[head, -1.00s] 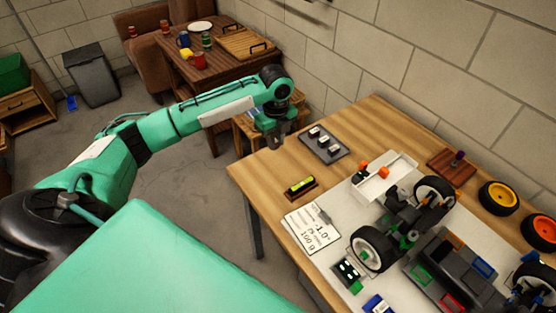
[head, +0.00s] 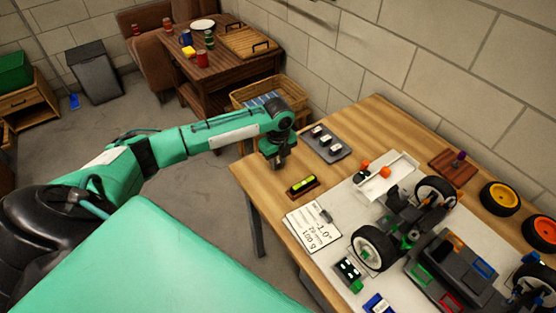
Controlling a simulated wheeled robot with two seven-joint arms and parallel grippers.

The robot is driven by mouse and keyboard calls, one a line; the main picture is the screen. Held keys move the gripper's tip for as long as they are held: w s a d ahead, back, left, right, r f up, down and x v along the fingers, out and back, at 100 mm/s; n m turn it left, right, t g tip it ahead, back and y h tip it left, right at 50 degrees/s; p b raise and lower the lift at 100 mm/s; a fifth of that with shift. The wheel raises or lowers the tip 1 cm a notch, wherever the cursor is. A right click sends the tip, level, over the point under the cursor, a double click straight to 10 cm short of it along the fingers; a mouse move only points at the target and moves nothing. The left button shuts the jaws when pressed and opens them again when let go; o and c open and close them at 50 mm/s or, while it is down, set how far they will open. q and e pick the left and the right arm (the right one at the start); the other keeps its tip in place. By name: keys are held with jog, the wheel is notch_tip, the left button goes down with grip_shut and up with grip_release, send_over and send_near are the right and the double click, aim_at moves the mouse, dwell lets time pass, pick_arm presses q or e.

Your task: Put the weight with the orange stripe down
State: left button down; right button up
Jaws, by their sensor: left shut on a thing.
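My left gripper (head: 277,162) points down over the far left corner of the wooden table (head: 262,184). It is shut on a small dark thing, taken to be the weight; the fingers hide most of it and no orange stripe shows. A grey tray (head: 343,155) with small dark-and-white blocks (head: 326,140) lies just right of the gripper. A level with a yellow-green vial (head: 302,184) lies in front of the gripper. My right gripper is out of view.
A card with writing (head: 314,228) lies nearer on the table. A partly built car with large wheels (head: 374,248), a white tray (head: 400,168) and orange and yellow wheels (head: 499,197) fill the right side. A wicker basket (head: 246,96) stands behind my arm.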

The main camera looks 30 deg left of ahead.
aim_at(278, 163)
pick_arm(q)
jog(key=c, duration=1.3)
grip_release()
jog(key=shift+f, duration=0.1)
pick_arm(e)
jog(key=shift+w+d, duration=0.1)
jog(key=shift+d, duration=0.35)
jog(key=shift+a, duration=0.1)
pick_arm(q)
jog(key=shift+r, duration=0.4)
notch_tip(278, 163, up, 12)
jog(key=shift+f, duration=0.25)
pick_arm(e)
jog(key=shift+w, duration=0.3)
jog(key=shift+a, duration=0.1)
